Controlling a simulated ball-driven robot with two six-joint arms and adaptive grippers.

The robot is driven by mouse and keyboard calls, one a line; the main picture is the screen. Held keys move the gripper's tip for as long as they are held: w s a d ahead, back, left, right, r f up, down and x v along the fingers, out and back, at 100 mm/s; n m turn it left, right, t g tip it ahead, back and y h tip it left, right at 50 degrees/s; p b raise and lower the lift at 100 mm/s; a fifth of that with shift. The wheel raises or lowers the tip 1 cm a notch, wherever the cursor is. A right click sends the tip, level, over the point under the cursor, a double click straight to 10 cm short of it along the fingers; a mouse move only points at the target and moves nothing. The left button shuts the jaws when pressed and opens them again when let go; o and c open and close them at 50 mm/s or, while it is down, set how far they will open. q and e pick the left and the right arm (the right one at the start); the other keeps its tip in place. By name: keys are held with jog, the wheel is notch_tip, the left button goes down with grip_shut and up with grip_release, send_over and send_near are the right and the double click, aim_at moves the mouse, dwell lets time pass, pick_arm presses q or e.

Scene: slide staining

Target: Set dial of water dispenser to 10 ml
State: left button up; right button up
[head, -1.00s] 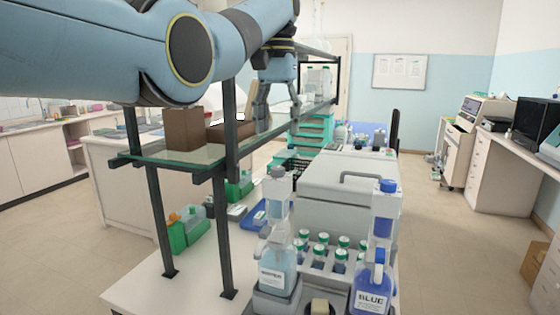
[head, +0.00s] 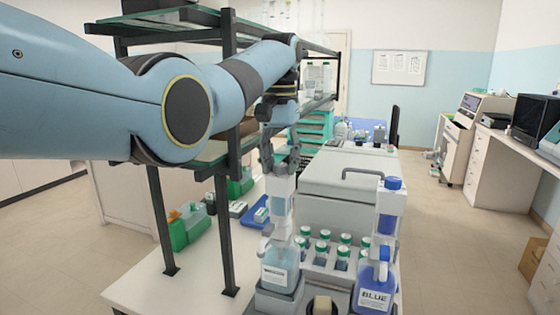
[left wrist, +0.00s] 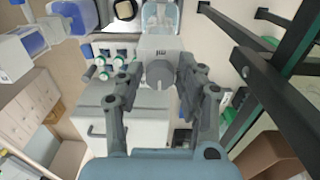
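The water dispenser is a clear bottle (head: 279,266) with a white label, topped by a pale dispensing head (head: 282,208). It stands at the front of the bench in the head view. My left gripper (head: 280,160) points down over the top of this dispenser. In the left wrist view my left gripper (left wrist: 158,72) has its fingers apart, one on each side of the grey dispenser head (left wrist: 157,48), which carries small dark markings. I cannot tell whether the fingers touch it. The dial setting is too small to read. My right gripper is in neither view.
The blue dispenser (head: 374,287) stands to the right. Several green-capped bottles (head: 322,247) sit in a rack between and behind the dispensers. A large pale machine (head: 350,185) is behind them. A dark-framed shelf (head: 220,225) rises close on the left.

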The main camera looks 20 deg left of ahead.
pick_arm(q)
grip_shut()
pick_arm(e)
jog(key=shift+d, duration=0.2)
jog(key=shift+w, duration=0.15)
pick_arm(q)
jog(key=shift+n, duration=0.4)
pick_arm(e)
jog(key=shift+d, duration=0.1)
pick_arm(q)
jog(key=n, duration=0.4)
jog(key=shift+d+n, duration=0.1)
jog(key=shift+n, duration=0.3)
jog(key=n, duration=0.4)
jog(key=shift+n, duration=0.3)
jog(key=n, duration=0.5)
jog(key=shift+w+d, duration=0.1)
jog(key=shift+w, duration=0.05)
jog(key=shift+n, duration=1.3)
